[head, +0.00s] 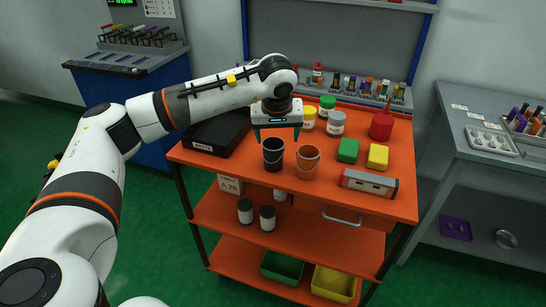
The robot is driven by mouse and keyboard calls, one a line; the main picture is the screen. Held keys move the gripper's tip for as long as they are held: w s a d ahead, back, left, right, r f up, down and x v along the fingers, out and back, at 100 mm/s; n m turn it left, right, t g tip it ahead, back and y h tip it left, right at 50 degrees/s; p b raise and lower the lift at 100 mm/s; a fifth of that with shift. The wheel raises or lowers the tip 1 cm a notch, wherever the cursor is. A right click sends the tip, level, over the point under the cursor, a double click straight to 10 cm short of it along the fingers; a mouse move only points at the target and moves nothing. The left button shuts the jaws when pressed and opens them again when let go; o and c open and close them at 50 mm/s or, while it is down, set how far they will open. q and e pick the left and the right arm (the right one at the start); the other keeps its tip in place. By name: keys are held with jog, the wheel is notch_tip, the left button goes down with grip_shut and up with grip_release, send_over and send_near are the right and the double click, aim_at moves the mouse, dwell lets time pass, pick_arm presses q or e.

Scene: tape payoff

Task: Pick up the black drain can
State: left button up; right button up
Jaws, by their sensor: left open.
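The black drain can (273,155) is a small dark bucket standing upright on the orange cart's top (232,168), near its front edge. My left gripper (277,135) is open, pointing down just above the black can's rim, with one finger on each side. I cannot tell whether the fingers touch the can. An orange can (307,163) of like shape stands close beside it on the right. My right gripper is not in view.
A black tray (214,133) lies left of the can. Behind are yellow (309,119), green (327,106) and grey (336,124) containers. Green (348,150) and yellow (378,157) blocks, a red oil can (382,124) and a grey-red box (368,184) sit to the right.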

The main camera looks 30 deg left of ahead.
aim_at(273, 152)
pick_arm(q)
jog(key=shift+y, duration=0.4)
jog(key=b+x, duration=0.3)
jog(key=x, duration=0.1)
jog(key=b+x, duration=0.3)
jog(key=x, duration=0.1)
jog(key=a+b+x, duration=0.1)
jog(key=b+x, duration=0.2)
jog(key=shift+w+a+f, duration=0.1)
jog(key=shift+w+f, duration=0.1)
jog(key=shift+w, duration=0.1)
jog(key=shift+r, duration=0.1)
jog(key=c, duration=1.1)
